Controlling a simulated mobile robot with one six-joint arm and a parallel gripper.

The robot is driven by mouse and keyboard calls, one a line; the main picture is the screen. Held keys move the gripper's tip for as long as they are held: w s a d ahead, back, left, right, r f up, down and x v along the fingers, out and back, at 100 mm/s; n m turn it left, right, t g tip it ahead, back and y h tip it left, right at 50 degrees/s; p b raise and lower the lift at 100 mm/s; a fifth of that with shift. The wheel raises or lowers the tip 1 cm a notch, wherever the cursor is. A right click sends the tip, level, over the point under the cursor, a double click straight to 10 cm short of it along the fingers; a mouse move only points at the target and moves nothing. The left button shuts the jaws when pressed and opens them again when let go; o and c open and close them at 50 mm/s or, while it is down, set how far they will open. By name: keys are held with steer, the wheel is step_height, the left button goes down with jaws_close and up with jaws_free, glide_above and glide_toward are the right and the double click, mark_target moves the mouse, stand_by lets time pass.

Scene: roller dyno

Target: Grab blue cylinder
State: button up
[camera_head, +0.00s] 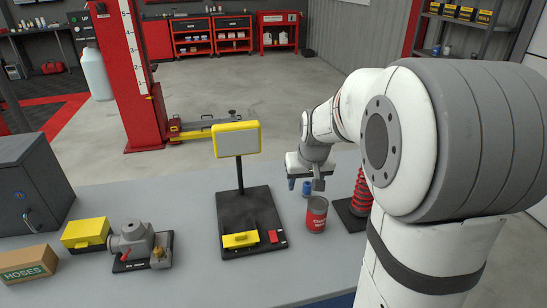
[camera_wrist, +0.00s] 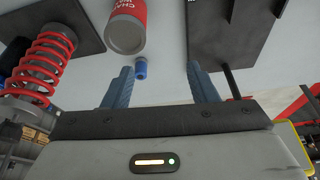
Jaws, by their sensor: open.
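The small blue cylinder (camera_head: 307,189) stands on the grey bench behind the red can, and in the wrist view it (camera_wrist: 141,69) shows small, ahead of my fingertips. My gripper (camera_head: 304,184) is over the back part of the bench, close to the cylinder. In the wrist view my gripper (camera_wrist: 160,70) is open and empty, with its two blue-grey fingers apart. The cylinder appears between the fingers, nearer the left one in that view, with no visible contact. The exact gap in depth is hard to tell.
The red can (camera_head: 316,214) stands just in front of the cylinder and shows in the wrist view (camera_wrist: 126,24). A red coil spring (camera_head: 361,192) stands to the right. A black stand with a yellow-framed panel (camera_head: 237,140) is to the left.

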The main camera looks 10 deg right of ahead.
glide_toward(308, 183)
step_height(308, 183, down, 2)
steer(key=shift+m+t+h, duration=0.3)
steer(key=shift+m+t, duration=0.1)
steer(key=x, duration=0.2)
steer(key=p+x, duration=0.1)
steer(key=x, duration=0.5)
steer(key=shift+a+f+p, duration=0.15)
steer(key=shift+a+p, duration=0.1)
steer(key=shift+p, duration=0.05)
steer(key=c, duration=1.1)
